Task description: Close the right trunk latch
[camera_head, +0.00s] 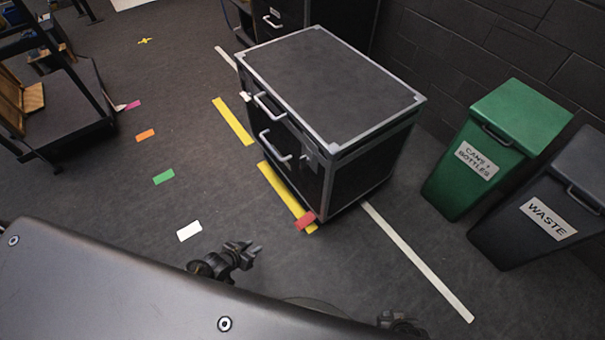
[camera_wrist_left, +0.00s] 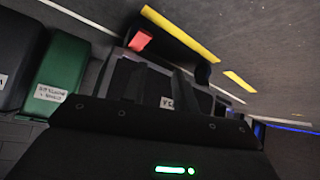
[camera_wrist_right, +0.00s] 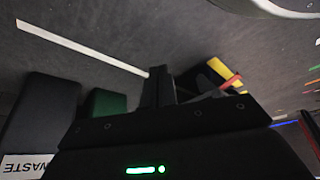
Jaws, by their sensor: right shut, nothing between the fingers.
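The black trunk (camera_head: 330,85) with silver edges stands on the floor in the middle of the head view, its lid lying on top. Its front has two silver handles. The right latch (camera_head: 309,157) looks like a small grey piece near the front's right corner; its exact position is too small to tell. A pale left latch (camera_head: 246,96) is at the other end. My left gripper (camera_head: 253,251) is in front of the trunk, apart from it; its fingers (camera_wrist_left: 155,84) look spread and empty. My right gripper (camera_head: 408,324) is low at the picture's bottom edge, shut and empty, well away from the trunk.
A green bin (camera_head: 490,150) and a grey waste bin (camera_head: 545,205) stand right of the trunk by the wall. A dark rack (camera_head: 60,100) stands at left. Floor between is clear.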

